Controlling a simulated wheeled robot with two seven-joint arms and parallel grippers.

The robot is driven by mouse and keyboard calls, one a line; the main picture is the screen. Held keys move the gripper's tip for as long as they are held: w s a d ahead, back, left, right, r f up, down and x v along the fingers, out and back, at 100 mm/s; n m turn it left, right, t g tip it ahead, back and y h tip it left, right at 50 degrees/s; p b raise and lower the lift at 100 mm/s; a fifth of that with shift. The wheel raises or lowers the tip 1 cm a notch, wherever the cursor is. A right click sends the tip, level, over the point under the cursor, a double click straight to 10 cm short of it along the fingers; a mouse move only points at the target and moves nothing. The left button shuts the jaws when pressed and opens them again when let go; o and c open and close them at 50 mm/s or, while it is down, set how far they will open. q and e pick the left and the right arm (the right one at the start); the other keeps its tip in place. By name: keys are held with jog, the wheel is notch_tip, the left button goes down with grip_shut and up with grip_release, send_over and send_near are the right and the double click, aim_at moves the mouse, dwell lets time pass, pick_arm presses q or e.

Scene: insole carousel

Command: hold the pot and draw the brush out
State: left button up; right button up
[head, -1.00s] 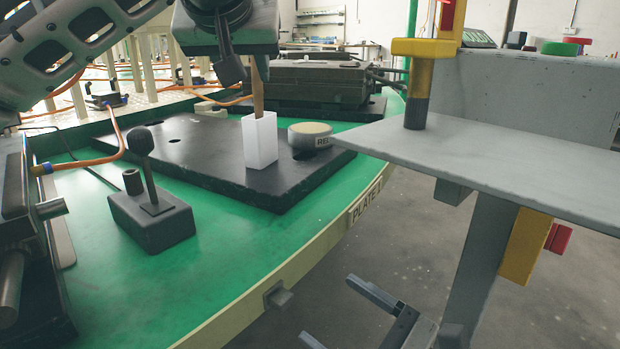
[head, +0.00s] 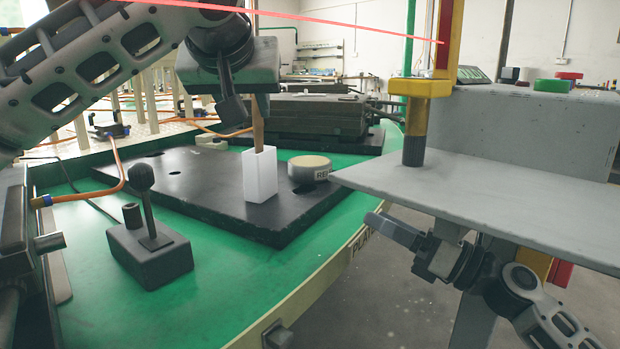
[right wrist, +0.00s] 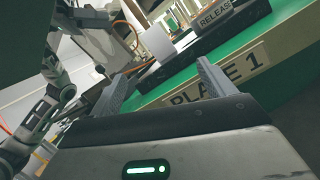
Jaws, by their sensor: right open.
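The white square pot (head: 260,178) stands upright on the black plate and also shows in the right wrist view (right wrist: 157,40). The brush's brown wooden handle (head: 258,133) rises from the pot's mouth; its lower end is hidden inside. My left gripper (head: 245,98) is directly above the pot, at the top of the handle. Its fingers are mostly hidden, so I cannot tell if it grips the handle. My right gripper (head: 385,226) is beside the grey shelf's edge, right of the pot and apart from it. In the right wrist view its fingers (right wrist: 160,78) are spread and empty.
The grey shelf (head: 490,190) overhangs my right arm. A joystick box (head: 150,255) stands front left on the green table (head: 225,262). A thin red line crosses the top of the head view.

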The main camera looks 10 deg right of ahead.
aim_at(269, 171)
notch_tip(269, 171, up, 3)
jog(key=w+d+n, duration=0.2)
jog(key=d+n, duration=0.1)
jog(key=n, duration=0.1)
jog(key=w+a+m, duration=0.1)
jog(key=w+a, duration=0.3)
jog(key=a, duration=0.1)
jog(key=w+a+r+m+h, duration=0.1)
jog(key=w+a, duration=0.1)
jog(key=a, duration=0.1)
jog(key=shift+w+a+r+m+g, duration=0.1)
jog(key=shift+a+m+g, duration=0.05)
jog(key=shift+m+g, duration=0.2)
jog(key=a+n+g, duration=0.1)
jog(key=a+n, duration=0.1)
jog(key=a+r+n+g, duration=0.1)
jog(key=a+n, duration=0.1)
jog(key=a, duration=0.1)
jog(key=shift+a+n+g, duration=0.15)
jog(key=shift+n+g, duration=0.1)
jog(key=shift+w+a+n, duration=0.25)
jog(key=shift+a+n, duration=0.05)
jog(key=shift+a, duration=0.35)
jog(key=x, duration=0.6)
jog(key=shift+w+a+f, duration=0.1)
jog(key=shift+w+a, duration=0.05)
jog(key=shift+a, duration=0.15)
jog(key=shift+c, duration=0.3)
